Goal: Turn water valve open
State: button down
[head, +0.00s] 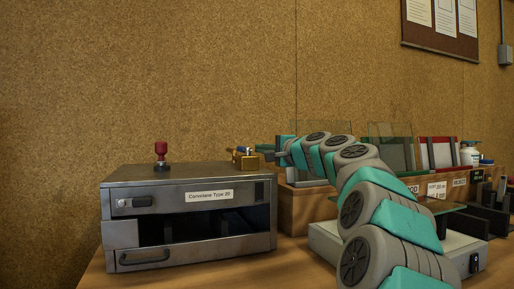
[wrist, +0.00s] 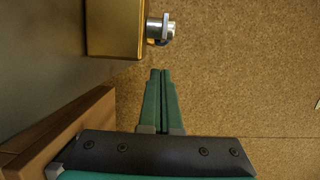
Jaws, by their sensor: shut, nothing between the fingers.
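A small brass valve block (head: 243,160) sits on the right end of the top of a grey metal unit (head: 125,190). In the wrist view the brass block (wrist: 113,28) is at the upper left, with a round silver fitting (wrist: 158,29) sticking out of its right side. My gripper (head: 270,154) is just right of the brass block in the head view. In the wrist view its green fingers (wrist: 160,72) are together and empty, with their tips a little short of the silver fitting. I see a gap between them there. The valve's turning position cannot be told.
A red knob (head: 161,150) stands on the unit's top. To the right are a wooden rack (head: 300,205) with glass panes, a white bottle (head: 469,154) and a pale box (head: 325,240). A cork-like wall (head: 100,80) is behind.

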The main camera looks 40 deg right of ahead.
jog(key=s+b, duration=0.1)
jog(key=s, duration=0.9)
jog(key=shift+s+d, duration=0.25)
jog(key=shift+d, duration=0.1)
